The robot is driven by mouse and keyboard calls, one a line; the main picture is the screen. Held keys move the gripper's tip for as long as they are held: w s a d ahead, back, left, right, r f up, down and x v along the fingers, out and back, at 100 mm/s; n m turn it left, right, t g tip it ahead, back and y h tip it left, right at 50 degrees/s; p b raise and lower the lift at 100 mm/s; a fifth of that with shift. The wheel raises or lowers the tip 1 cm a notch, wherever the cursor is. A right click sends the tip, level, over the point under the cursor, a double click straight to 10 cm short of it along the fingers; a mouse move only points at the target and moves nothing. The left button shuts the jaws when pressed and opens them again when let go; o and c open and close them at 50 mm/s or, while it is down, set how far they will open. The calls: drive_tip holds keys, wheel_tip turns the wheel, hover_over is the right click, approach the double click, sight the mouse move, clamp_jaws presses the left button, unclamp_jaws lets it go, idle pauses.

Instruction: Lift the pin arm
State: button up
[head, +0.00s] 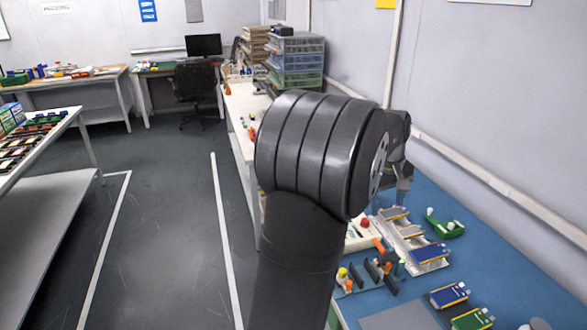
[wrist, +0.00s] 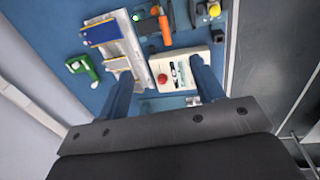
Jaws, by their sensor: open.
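My gripper (wrist: 163,70) is open in the wrist view, its two dark fingers apart above the bench with nothing between them. Below the fingers is a white box (wrist: 180,82) with a red button. Beyond it is an orange piece (wrist: 165,30), perhaps the pin arm's handle; I cannot tell for sure. Left of it is a pale metal fixture (wrist: 132,60) holding a blue pouch cell (wrist: 103,32). In the head view the fixture (head: 408,236) and orange piece (head: 379,245) show on the bench; my arm covers much of the gripper.
A green holder (wrist: 82,66) lies left of the fixture. In the head view, a rack of small parts (head: 367,272) stands in front, with a blue cell (head: 449,295) and a green cell (head: 472,319) to its right. The blue bench (head: 500,255) is clear at right, toward the wall.

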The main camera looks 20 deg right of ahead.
sight(379, 243)
drive_tip(key=shift+w+a+r+h, duration=0.1)
drive_tip(key=shift+a+r+h, duration=0.1)
drive_tip(key=shift+a, duration=0.4)
drive_tip(key=shift+w+a+r+h, duration=0.1)
drive_tip(key=shift+a+h, duration=0.1)
drive_tip(key=shift+a, duration=0.4)
drive_tip(key=c, duration=0.5)
drive_tip(key=d+f, duration=0.1)
drive_tip(key=f, duration=0.4)
drive_tip(key=d+f, duration=0.1)
drive_tip(key=f, duration=0.5)
drive_tip(key=d+f, duration=0.1)
drive_tip(key=f, duration=0.5)
drive_tip(key=shift+d, duration=0.2)
